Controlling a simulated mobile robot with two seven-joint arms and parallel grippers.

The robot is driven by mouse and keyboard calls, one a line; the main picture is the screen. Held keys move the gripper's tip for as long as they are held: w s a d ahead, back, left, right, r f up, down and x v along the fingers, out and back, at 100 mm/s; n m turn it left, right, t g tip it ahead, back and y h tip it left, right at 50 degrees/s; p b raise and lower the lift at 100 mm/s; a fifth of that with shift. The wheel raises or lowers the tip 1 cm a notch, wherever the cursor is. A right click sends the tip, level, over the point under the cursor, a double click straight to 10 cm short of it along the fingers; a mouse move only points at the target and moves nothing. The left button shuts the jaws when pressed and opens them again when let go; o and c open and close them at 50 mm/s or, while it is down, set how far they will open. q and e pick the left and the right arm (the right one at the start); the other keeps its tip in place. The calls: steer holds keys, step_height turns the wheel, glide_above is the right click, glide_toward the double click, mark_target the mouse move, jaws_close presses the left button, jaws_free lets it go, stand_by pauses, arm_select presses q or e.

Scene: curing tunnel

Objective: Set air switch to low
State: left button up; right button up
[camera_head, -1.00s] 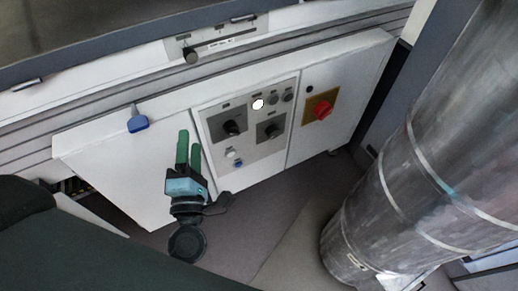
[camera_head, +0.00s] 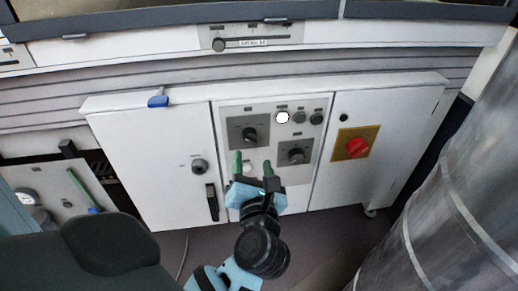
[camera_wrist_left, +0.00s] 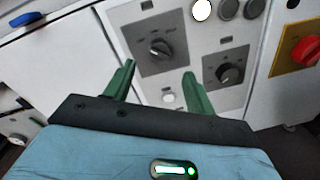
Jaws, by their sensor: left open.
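A grey control panel (camera_head: 232,108) on the white cabinet carries two black rotary knobs on dark plates. The upper-left knob (camera_head: 249,134) also shows in the left wrist view (camera_wrist_left: 159,49). The lower-right knob (camera_head: 296,155) also shows in the left wrist view (camera_wrist_left: 228,74). Their labels are too small to read, so I cannot tell which one is the air switch. My left gripper (camera_head: 252,160) is open and empty, its green fingers pointing at the panel just below the upper-left knob. In the left wrist view the fingertips (camera_wrist_left: 159,68) straddle the area under that knob. My right gripper is not in view.
A lit white round button (camera_head: 283,117) and grey buttons sit at the panel's top. A red switch on a yellow plate (camera_head: 357,147) is to the right. A black door handle (camera_head: 212,202) is to the left. A large metal duct (camera_head: 450,220) stands at right.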

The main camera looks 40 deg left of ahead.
mark_target(250, 142)
arm_select(q)
steer(key=x, duration=0.6)
steer(key=shift+a+b, duration=0.15)
steer(key=shift+b, duration=0.25)
steer(key=shift+x, duration=0.8)
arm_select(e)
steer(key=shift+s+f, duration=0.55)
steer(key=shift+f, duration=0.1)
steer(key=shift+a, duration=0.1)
arm_select(q)
steer(key=c, duration=0.9)
steer(key=shift+c, duration=0.2)
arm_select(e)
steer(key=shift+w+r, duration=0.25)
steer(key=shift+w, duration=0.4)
